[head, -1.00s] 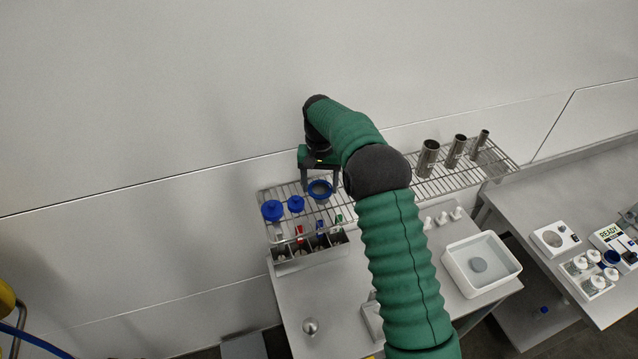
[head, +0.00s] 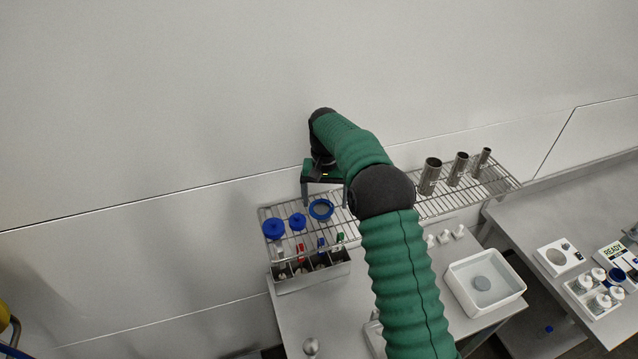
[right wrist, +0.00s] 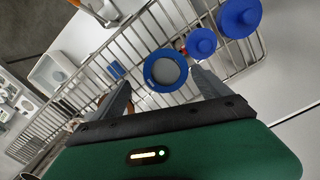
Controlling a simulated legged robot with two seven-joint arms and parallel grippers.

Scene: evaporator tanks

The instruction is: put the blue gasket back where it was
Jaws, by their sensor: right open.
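The blue gasket (head: 321,218), a blue ring, lies flat on the wire rack (head: 393,204), right of two blue caps. In the right wrist view the gasket (right wrist: 148,74) lies in front of and between the two fingertips, with rack wires around it. My right gripper (head: 325,198) is open and empty, just behind the gasket in the head view; its spread fingers also show in the right wrist view (right wrist: 161,82). I see no contact between fingers and gasket. My left gripper is not in view.
Two blue caps, a large one (head: 273,228) and a smaller one (head: 298,221), sit left of the gasket. A holder (head: 312,277) with coloured-top items is in front. Steel cylinders (head: 430,176) stand on the rack's right. A white tub (head: 457,283) stands on the table.

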